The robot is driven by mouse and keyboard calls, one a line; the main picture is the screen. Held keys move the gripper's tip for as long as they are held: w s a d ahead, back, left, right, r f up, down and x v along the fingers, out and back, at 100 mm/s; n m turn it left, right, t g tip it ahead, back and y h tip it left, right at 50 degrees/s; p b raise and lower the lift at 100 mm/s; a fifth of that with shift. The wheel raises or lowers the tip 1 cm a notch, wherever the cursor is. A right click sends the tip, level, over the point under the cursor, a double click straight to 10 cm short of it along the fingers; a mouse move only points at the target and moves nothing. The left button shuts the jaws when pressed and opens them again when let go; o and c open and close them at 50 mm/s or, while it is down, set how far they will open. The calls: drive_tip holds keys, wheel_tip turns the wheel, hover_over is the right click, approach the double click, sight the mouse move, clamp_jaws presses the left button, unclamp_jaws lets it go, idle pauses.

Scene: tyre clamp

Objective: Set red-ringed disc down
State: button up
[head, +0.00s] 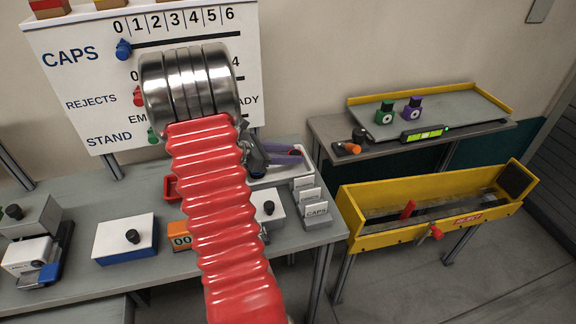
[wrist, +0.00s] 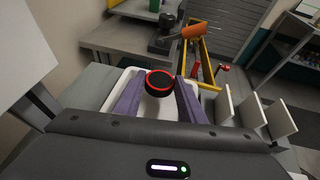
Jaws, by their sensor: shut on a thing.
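My gripper (wrist: 158,88) has two purple fingers shut on the red-ringed disc (wrist: 159,80), a short black disc with a red ring around its face. The disc sits between the fingertips in the wrist view. In the head view my gripper (head: 284,153) is over or near a white tray (head: 308,158), right of my red arm sleeve, and the disc is mostly hidden. The white tray also shows behind and below the fingers in the wrist view (wrist: 113,88). I cannot tell how high the disc is above it.
Upright cards, one marked CAPS (head: 317,211), stand at the tray's front right. A blue box with white lid (head: 125,240) is at left. A yellow trough (head: 390,240) and a shelf tray (head: 450,107) are right. A wall board (head: 75,80) stands behind.

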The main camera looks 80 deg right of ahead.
sight(289, 169)
drive_tip(key=shift+f, duration=1.85)
drive_tip(key=shift+f, duration=0.1)
drive_tip(key=o, duration=0.7)
drive_tip(key=shift+o, duration=0.2)
drive_tip(key=shift+w+a+r, duration=0.3)
drive_tip(key=shift+w+r, duration=0.05)
drive_tip(key=shift+w, duration=0.05)
drive_tip(key=v, duration=1.1)
